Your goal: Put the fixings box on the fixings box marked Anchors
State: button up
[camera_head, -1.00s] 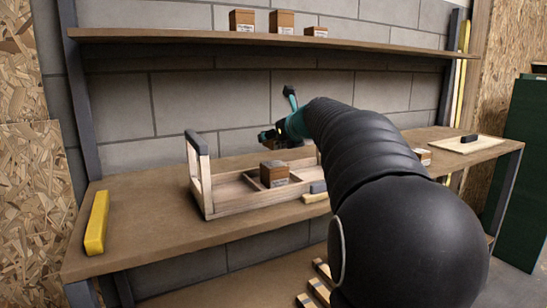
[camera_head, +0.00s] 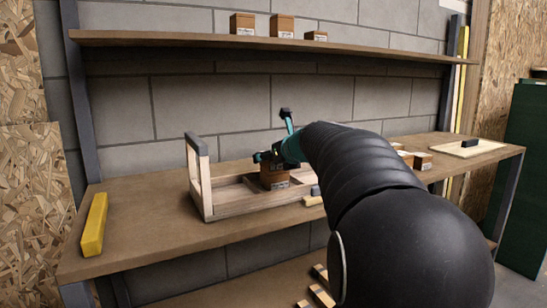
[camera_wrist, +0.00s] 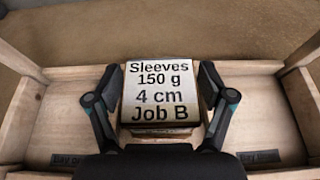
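A brown fixings box (camera_head: 274,181) with a white label stands in the wooden tote (camera_head: 240,200) on the bench. In the wrist view the box top (camera_wrist: 158,92) reads "Sleeves 150 g 4 cm Job B". My gripper (camera_head: 272,158) is down over this box, with one finger on each side of it. It also shows in the wrist view (camera_wrist: 160,85). The fingers are very close to the box sides; whether they press on it is not clear. More boxes (camera_head: 422,161) stand on the bench right of my arm, partly hidden. I cannot read "Anchors" on any box.
Three boxes (camera_head: 282,25) stand on the shelf (camera_head: 160,38) above the bench. A yellow bar (camera_head: 93,225) lies at the bench's left end. A pale board (camera_head: 462,147) with a dark handle lies at the right. The tote's end wall (camera_head: 197,170) rises left of my gripper.

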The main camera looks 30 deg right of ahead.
dwell(0.3)
jog(key=shift+s+r, duration=0.1)
jog(key=shift+r, duration=0.05)
jog(key=v, duration=1.2)
jog(key=s+a+f+n, duration=0.1)
jog(key=a+f+n, duration=0.1)
jog(key=a+n, duration=0.1)
jog(key=s+a+f+n+g, duration=0.1)
jog(key=s+a+f+n, duration=0.1)
jog(key=a, duration=0.1)
jog(key=s+a+f+n+g+y, duration=0.1)
jog(key=a+f+n, duration=0.1)
jog(key=a+n, duration=0.1)
jog(key=shift+s+n, duration=0.3)
jog(key=s+a+f+n+g, duration=0.3)
jog(key=s+a+f+n, duration=0.2)
jog(key=s+f+n, duration=0.5)
jog(key=s+a+f+n+g+h, duration=0.1)
jog(key=s+a+f+n+g, duration=0.2)
jog(key=s+f+n, duration=0.7)
jog(key=s+a+n, duration=0.2)
jog(key=n, duration=0.5)
